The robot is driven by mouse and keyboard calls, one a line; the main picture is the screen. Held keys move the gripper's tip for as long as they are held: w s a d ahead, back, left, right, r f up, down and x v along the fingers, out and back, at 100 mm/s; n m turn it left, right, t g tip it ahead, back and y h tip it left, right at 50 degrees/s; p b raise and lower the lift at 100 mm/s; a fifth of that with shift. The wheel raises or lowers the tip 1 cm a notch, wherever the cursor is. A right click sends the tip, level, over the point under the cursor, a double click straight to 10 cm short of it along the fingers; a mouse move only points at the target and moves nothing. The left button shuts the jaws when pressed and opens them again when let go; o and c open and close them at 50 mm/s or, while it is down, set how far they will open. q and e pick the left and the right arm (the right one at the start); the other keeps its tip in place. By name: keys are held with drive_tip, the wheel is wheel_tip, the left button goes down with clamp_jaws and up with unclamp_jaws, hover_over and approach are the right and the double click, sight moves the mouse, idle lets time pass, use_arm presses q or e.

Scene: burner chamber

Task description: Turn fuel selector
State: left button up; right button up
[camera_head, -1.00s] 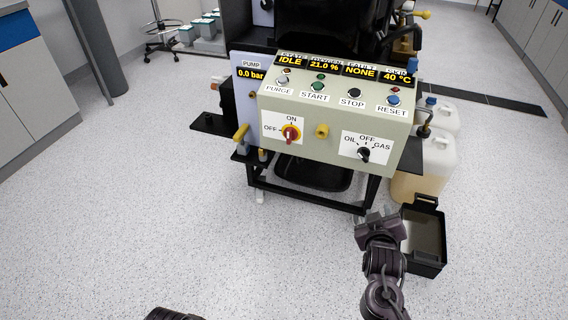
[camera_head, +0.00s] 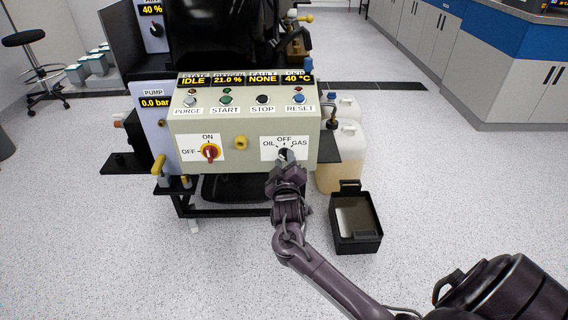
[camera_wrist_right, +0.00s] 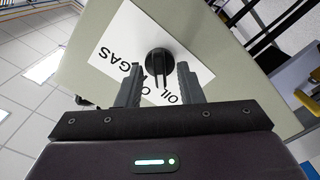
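The fuel selector is a black knob (camera_wrist_right: 158,61) on a white plate (camera_wrist_right: 118,50) marked OIL, OFF and GAS. In the wrist view its narrow grip points down the picture, between GAS and OIL, toward the partly hidden OFF label. In the head view the plate (camera_head: 269,154) is at the panel's lower right, and my right gripper (camera_head: 285,160) covers most of the knob. The right gripper is open, its two fingers apart with the knob between or just beyond their tips. I cannot tell whether they touch it. My left gripper is out of view.
A black open bin (camera_head: 356,238) and a pale canister (camera_head: 340,170) stand at right.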

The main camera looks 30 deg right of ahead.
clamp_jaws()
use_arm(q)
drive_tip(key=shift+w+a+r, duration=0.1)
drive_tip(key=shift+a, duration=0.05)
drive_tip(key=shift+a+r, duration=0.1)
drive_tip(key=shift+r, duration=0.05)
use_arm(e)
drive_tip(key=shift+m, duration=0.3)
drive_tip(key=shift+m+p, duration=0.65)
drive_tip(key=shift+m, duration=0.35)
drive_tip(key=shift+m+p, duration=0.35)
drive_tip(key=shift+m, duration=1.65)
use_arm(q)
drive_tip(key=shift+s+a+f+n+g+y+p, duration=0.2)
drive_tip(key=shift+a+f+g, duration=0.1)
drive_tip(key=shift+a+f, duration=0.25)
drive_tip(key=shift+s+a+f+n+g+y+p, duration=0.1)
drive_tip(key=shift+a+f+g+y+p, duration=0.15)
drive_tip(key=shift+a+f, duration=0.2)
use_arm(e)
drive_tip(key=shift+m, duration=1)
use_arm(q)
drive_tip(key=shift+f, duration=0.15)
